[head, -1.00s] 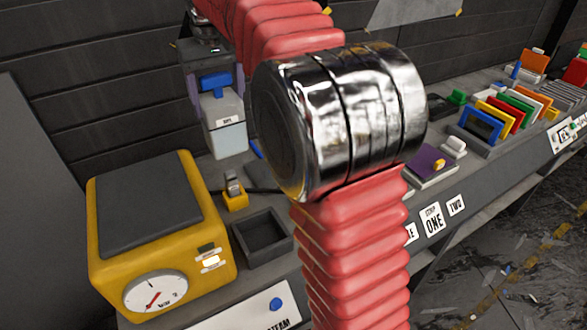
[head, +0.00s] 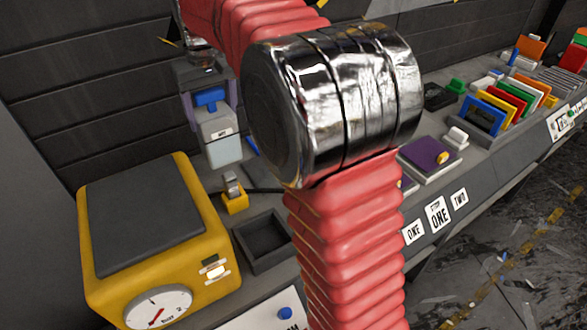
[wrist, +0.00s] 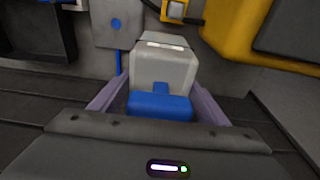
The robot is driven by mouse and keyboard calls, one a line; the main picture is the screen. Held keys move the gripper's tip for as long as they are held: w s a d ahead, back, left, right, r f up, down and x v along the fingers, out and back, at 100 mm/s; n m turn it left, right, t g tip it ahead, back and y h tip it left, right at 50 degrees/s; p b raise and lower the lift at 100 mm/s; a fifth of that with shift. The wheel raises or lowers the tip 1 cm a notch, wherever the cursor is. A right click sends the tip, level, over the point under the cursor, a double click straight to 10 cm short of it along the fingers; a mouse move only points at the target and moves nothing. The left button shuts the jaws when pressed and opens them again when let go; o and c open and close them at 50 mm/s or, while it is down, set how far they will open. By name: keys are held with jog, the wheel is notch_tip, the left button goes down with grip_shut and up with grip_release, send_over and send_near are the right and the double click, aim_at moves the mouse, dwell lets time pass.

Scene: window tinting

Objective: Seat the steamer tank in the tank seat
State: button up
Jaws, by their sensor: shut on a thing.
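The steamer tank (head: 223,147) is a pale translucent block with a blue handle and a small label. It hangs upright below my gripper (head: 211,104) in the head view, left of my silver arm joint. In the wrist view the tank (wrist: 164,70) sits between the two purple fingers of my gripper (wrist: 160,101), which is shut on it at the blue handle. A dark, open, square box (head: 247,254), which looks like the tank seat, stands empty on the bench to the right of the yellow steamer (head: 215,238). The tank is apart from it, behind and to the left.
A small yellow holder (head: 234,203) stands between tank and box. A dark panelled wall (head: 75,80) rises behind. Further right are a purple pad (head: 428,158) and a rack of coloured cards (head: 480,120). My red arm hides the middle of the bench.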

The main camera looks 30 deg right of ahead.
aim_at(219, 146)
jog(key=shift+f, duration=3.1)
jog(key=shift+f, duration=1.85)
jog(key=o, duration=2)
jog(key=shift+f, duration=0.15)
jog(key=r, duration=0.4)
jog(key=s+r, duration=0.1)
jog(key=r, duration=0.3)
jog(key=s+r, duration=0.1)
jog(key=r, duration=0.3)
